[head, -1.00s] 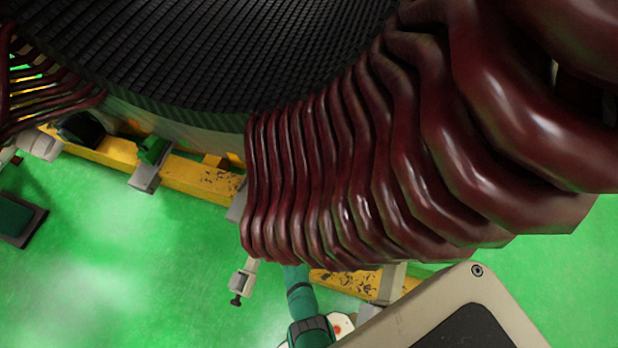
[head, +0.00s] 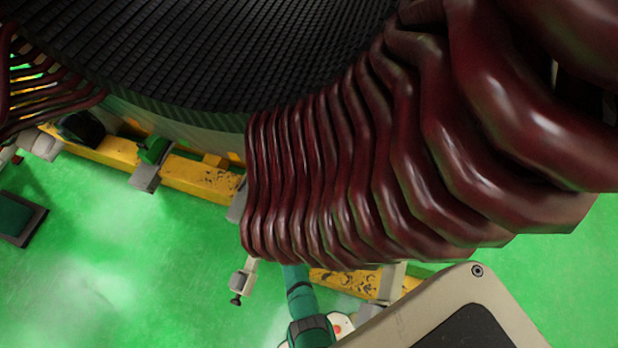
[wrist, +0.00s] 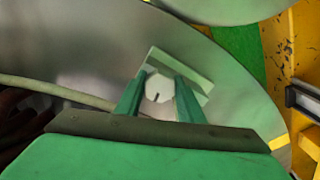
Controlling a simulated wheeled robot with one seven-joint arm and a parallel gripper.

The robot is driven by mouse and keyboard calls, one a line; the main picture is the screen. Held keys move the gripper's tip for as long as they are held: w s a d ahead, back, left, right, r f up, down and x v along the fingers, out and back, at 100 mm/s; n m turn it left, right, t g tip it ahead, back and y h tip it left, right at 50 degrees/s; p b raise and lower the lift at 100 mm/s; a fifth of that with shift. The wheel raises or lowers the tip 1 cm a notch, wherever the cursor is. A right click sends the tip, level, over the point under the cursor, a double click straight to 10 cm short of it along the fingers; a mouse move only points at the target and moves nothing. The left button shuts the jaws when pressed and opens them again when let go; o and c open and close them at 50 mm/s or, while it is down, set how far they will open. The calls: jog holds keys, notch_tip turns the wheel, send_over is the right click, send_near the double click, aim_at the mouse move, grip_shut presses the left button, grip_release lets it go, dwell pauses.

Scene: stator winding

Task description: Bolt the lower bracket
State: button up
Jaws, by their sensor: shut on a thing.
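In the wrist view my gripper (wrist: 161,78) has two green fingers shut on a pale, many-sided piece with a short dark slot, which looks like a bolt head (wrist: 158,88). A pale grey-green angled plate, perhaps the lower bracket (wrist: 190,66), lies right behind the fingertips. I cannot tell whether the bolt touches it or sits in it. In the head view my gripper is hidden; part of my teal arm shows below the dark red coils (head: 320,190).
The stator core (head: 220,50) fills the top of the head view. A yellow beam (head: 200,180) with grey clamps (head: 145,177) runs beneath. A pale fitting (head: 242,280) juts out near my arm. A cable (wrist: 55,90) crosses the left of the wrist view. Green floor is open at lower left.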

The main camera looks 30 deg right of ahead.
jog(key=shift+s+f+m, duration=0.1)
jog(key=shift+m, duration=0.8)
jog(key=o, duration=1.1)
jog(key=shift+c, duration=0.2)
jog(key=shift+a, duration=0.15)
jog(key=v, duration=1)
jog(key=shift+s+a, duration=0.2)
jog(key=shift+a, duration=0.05)
